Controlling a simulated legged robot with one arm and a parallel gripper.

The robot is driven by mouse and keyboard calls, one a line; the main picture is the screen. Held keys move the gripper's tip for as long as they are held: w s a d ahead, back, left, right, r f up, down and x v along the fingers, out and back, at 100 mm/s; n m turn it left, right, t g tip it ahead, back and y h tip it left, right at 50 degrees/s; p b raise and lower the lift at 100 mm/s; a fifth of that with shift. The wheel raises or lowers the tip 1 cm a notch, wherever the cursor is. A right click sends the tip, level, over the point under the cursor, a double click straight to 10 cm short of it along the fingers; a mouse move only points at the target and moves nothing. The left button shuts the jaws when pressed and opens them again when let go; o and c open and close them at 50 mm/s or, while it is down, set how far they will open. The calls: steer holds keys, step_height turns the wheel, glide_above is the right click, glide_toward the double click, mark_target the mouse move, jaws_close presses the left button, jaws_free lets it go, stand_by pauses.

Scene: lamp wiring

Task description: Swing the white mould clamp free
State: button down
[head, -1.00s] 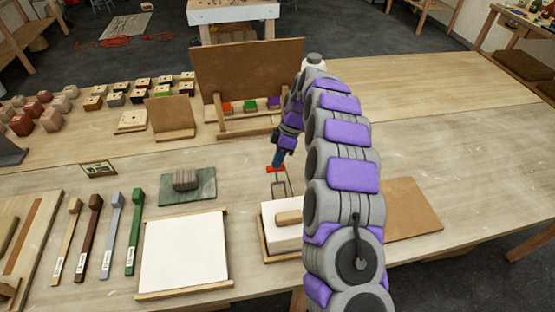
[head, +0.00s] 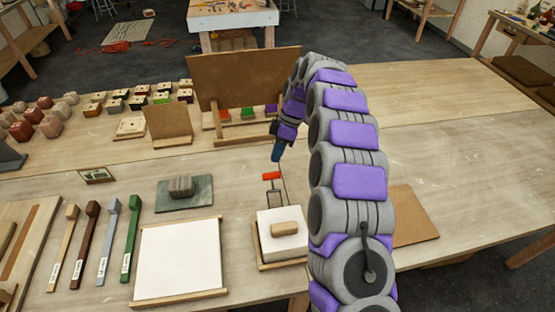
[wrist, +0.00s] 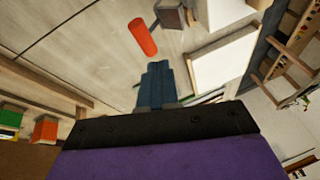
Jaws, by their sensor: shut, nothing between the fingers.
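The white mould (head: 292,245), a block with a wooden piece (head: 285,228) on top, sits on a wooden base near the table's front. Its clamp shows as a dark metal frame (head: 275,197) at the mould's far side, with an orange-red handle (head: 271,176). I cannot tell from the frames whether the frame is hooked on the mould. My gripper (head: 276,157), blue-tipped, is shut and empty just above and beyond the handle, apart from it. In the wrist view, the shut fingers (wrist: 158,68) point near the orange handle (wrist: 143,37), with a gap between.
A white sheet board (head: 180,258) lies left of the mould, and a slate with a stone (head: 183,187) behind it. Upright brown boards (head: 245,77) stand behind my gripper. A flat brown board (head: 412,215) lies right of my arm. Several coloured bars lie at left.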

steer(key=w+d+p+v, duration=0.1)
steer(key=v, duration=0.5)
steer(key=s+d+r+m, duration=0.3)
steer(key=s+r+m, duration=0.15)
steer(key=s, duration=0.45)
steer(key=s+d+r+m, duration=0.35)
steer(key=s+r, duration=0.25)
steer(key=s, duration=0.3)
steer(key=s+d+f+m+h, duration=0.1)
steer(key=s+d+f+m, duration=0.1)
steer(key=s, duration=0.7)
steer(key=s+d+f+m+h, duration=0.1)
steer(key=s+d+f+m, duration=0.1)
steer(key=s+d+m, duration=0.3)
steer(key=s+d+f+m+t+h, duration=0.1)
steer(key=s+d+f+m, duration=0.1)
steer(key=s, duration=1.2)
steer(key=shift+d+f+m, duration=0.25)
steer(key=shift+d+m, duration=0.5)
steer(key=shift+m, duration=0.15)
